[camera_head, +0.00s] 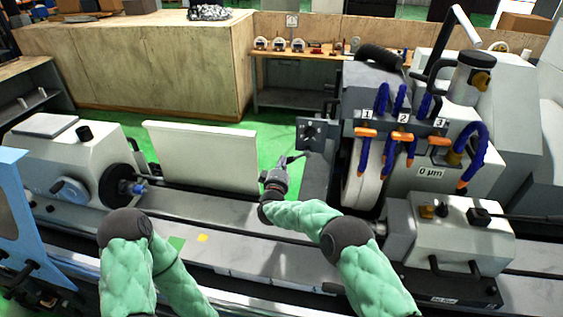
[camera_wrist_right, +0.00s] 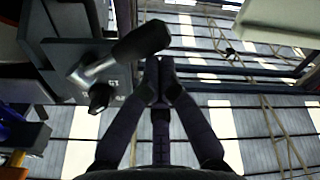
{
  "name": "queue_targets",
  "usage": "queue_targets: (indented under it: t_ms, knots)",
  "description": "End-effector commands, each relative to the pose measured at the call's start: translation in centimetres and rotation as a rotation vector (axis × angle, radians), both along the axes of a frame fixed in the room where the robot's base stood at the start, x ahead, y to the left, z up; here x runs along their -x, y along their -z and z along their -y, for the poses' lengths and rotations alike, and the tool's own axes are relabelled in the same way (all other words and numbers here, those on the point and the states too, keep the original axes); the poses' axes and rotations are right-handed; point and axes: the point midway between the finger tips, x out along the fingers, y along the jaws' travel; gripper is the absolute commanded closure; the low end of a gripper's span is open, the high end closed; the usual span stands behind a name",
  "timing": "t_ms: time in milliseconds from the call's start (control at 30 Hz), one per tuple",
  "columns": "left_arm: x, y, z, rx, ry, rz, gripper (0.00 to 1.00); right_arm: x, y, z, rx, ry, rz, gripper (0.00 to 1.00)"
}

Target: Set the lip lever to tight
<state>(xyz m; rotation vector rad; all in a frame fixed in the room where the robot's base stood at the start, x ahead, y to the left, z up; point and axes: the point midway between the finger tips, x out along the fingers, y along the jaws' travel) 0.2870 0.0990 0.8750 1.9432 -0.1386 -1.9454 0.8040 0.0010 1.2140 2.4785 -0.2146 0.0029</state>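A short lever with a black handle (camera_wrist_right: 143,42) on a bright metal hub (camera_wrist_right: 92,70) shows in the right wrist view; I take it for the lip lever. It sits on a dark grey block beside the grinding wheel (camera_head: 364,175). I cannot read a tight mark. My right gripper (camera_head: 285,165) is by this block in the head view. In the wrist view its two fingers (camera_wrist_right: 159,66) meet at the tips with nothing seen between them. The tips are close to the black handle; I cannot tell whether they touch. My left gripper is out of view.
The grey block (camera_head: 312,133) and numbered hoses (camera_head: 367,140) are right of the right gripper. A white upright panel (camera_head: 200,157) stands to its left. A headstock (camera_head: 65,160) is at far left, a grey-white unit (camera_head: 455,240) at right.

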Motion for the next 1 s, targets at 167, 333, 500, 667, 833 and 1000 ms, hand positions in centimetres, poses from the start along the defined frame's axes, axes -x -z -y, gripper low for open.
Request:
queue_targets:
  t_ms: [167, 333, 500, 667, 833, 1000]
  knots:
    - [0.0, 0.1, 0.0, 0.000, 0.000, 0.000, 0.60, 0.0, 0.3, 0.1, 0.030, 0.001, -0.007, 1.00]
    - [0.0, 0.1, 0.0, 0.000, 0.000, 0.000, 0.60, 0.1, 0.7, 0.3, 0.066, 0.001, -0.015, 1.00]
    - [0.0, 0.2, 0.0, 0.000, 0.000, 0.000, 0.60, 0.1, 1.4, 0.6, 0.134, 0.001, -0.029, 1.00]
    - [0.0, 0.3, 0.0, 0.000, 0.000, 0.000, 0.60, 0.2, 2.3, 1.1, 0.242, 0.001, -0.051, 1.00]
    - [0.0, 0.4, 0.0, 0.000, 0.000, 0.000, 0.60, 0.4, 3.5, 1.9, 0.398, 0.001, -0.083, 1.00]
    - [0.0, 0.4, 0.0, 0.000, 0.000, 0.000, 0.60, 0.6, 4.4, 2.9, 0.554, 0.000, -0.114, 1.00]
